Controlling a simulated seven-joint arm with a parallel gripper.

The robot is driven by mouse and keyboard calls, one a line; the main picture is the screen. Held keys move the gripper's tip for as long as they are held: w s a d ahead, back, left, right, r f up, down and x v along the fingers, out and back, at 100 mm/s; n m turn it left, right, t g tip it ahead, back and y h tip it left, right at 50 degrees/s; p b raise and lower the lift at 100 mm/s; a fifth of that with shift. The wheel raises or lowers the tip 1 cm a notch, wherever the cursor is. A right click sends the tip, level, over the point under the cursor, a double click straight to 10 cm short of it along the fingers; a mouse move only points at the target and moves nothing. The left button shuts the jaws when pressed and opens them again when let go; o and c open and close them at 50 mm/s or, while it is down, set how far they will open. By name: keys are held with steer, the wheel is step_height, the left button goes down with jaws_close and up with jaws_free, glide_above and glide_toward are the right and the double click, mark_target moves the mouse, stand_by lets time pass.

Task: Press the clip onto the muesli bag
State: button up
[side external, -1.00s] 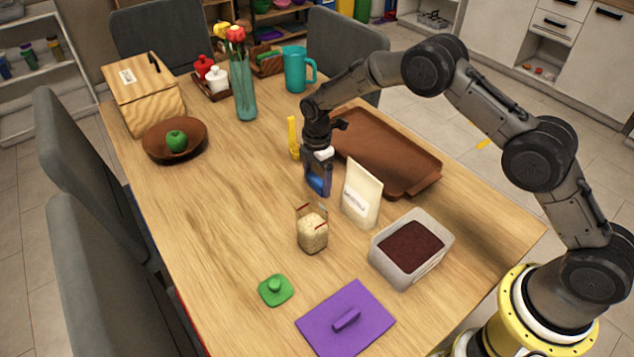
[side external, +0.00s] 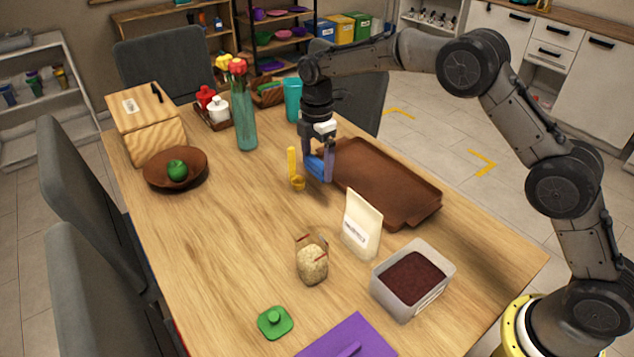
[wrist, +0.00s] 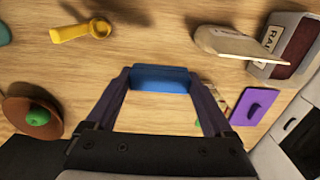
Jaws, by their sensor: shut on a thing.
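My gripper (side external: 320,172) is shut on a blue clip (side external: 317,165) and holds it above the table. In the wrist view the clip (wrist: 160,78) spans the gap between both fingertips. A small clear bag of pale grains with red edging (side external: 312,262), which looks like the muesli bag, stands upright in front of the gripper. It is apart from the clip, with no clip visible on it.
A grey tub (side external: 411,279), green lid (side external: 275,322) and purple lid (side external: 345,340) are toward the front. A vase with flowers (side external: 243,115) stands behind left.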

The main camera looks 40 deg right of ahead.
mark_target(317, 161)
step_height(317, 161, up, 11)
steer(key=s+d, duration=0.3)
steer(key=s, duration=1)
steer(key=shift+f, duration=5.15)
steer(key=shift+f, duration=0.85)
